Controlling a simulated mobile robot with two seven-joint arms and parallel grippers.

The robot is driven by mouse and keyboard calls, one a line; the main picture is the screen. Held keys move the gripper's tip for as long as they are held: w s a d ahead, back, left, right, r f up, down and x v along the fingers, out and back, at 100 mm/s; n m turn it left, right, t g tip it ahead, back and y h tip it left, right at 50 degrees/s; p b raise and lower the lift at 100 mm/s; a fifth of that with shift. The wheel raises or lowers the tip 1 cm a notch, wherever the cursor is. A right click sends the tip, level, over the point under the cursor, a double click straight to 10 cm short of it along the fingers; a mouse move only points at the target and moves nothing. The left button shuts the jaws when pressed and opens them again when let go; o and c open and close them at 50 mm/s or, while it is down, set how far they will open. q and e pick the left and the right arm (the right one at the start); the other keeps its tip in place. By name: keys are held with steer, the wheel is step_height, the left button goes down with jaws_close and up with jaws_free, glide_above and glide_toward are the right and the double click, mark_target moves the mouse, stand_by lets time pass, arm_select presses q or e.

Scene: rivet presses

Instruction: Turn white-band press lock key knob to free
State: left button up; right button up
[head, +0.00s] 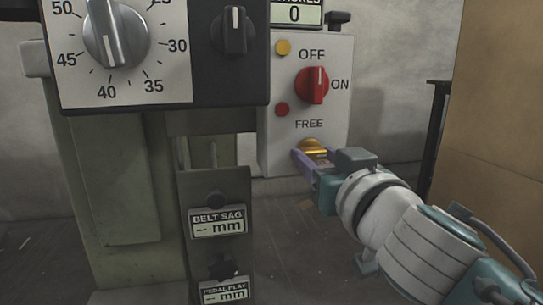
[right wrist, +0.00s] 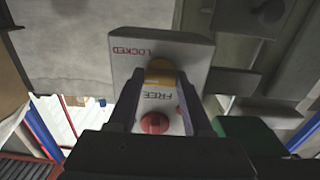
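The lock key knob (head: 313,147) is a yellow, brass-like knob low on a pale control box (head: 337,115), just under the word FREE. In the right wrist view the same knob (right wrist: 160,72) sits between the words LOCKED and FREE. My right gripper (head: 312,160) is at this knob, with a purple finger showing along its left side. In the right wrist view my dark fingers (right wrist: 160,80) stand on either side of the knob. Whether they press on it is unclear. The knob's lower part is hidden in the head view. No white band is visible. My left gripper is out of view.
To the left are a large dial (head: 116,40) and a black knob (head: 233,32). A tan panel (head: 500,110) stands at the right.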

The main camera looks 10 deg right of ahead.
jaws_close()
steer(key=shift+n, duration=0.4)
steer(key=n, duration=0.3)
steer(key=shift+n+p, duration=0.3)
steer(key=n, duration=0.4)
steer(key=shift+n, duration=0.3)
steer(key=n, duration=0.4)
steer(key=shift+n+p, duration=0.3)
steer(key=shift+p, duration=0.1)
steer(key=n, duration=0.4)
steer(key=shift+n, duration=0.3)
